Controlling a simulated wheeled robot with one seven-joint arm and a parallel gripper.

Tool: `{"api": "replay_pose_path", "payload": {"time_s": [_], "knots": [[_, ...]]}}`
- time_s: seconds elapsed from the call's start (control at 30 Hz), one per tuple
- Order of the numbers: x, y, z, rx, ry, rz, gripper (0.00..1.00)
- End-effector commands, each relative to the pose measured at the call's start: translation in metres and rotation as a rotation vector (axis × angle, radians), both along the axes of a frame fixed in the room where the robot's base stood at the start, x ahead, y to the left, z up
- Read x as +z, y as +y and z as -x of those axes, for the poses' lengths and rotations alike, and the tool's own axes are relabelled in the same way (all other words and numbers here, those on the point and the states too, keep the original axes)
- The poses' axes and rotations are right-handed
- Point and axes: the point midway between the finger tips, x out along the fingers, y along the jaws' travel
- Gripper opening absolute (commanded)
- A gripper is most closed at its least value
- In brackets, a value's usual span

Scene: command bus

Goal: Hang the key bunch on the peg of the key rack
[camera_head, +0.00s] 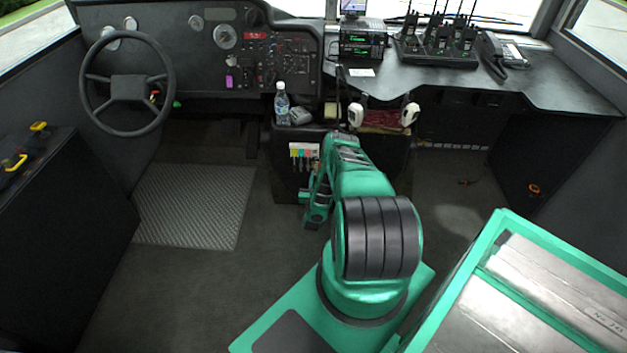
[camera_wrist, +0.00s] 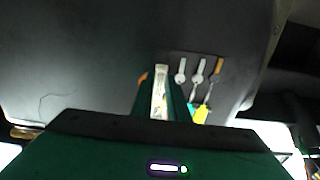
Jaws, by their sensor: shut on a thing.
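The key rack (camera_head: 304,149) is a small pale panel on the front of the low console, with a row of coloured tags and keys. In the wrist view several keys (camera_wrist: 198,71) hang in a row, and a yellow tag (camera_wrist: 202,116) shows among them. My gripper (camera_wrist: 162,76) is shut on a narrow pale thing (camera_wrist: 160,92), apparently part of the key bunch, beside the hanging keys. Most of the held bunch is hidden. I cannot make out a free peg or tell whether the bunch touches the rack. In the head view my arm hides the fingertips.
A water bottle (camera_head: 282,103) stands on the console (camera_head: 350,134) above the rack. The steering wheel (camera_head: 127,78) is at the left, with a floor mat (camera_head: 195,205) below it. A green-rimmed case (camera_head: 490,232) is at the lower right.

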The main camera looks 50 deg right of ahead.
Motion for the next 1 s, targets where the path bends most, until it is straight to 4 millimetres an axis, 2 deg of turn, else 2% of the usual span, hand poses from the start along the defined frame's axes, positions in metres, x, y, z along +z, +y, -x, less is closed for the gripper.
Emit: {"api": "replay_pose_path", "payload": {"time_s": [1.0], "knots": [[0.0002, -0.0092, -0.0083, 0.000, 0.000, 0.001, 0.00]]}}
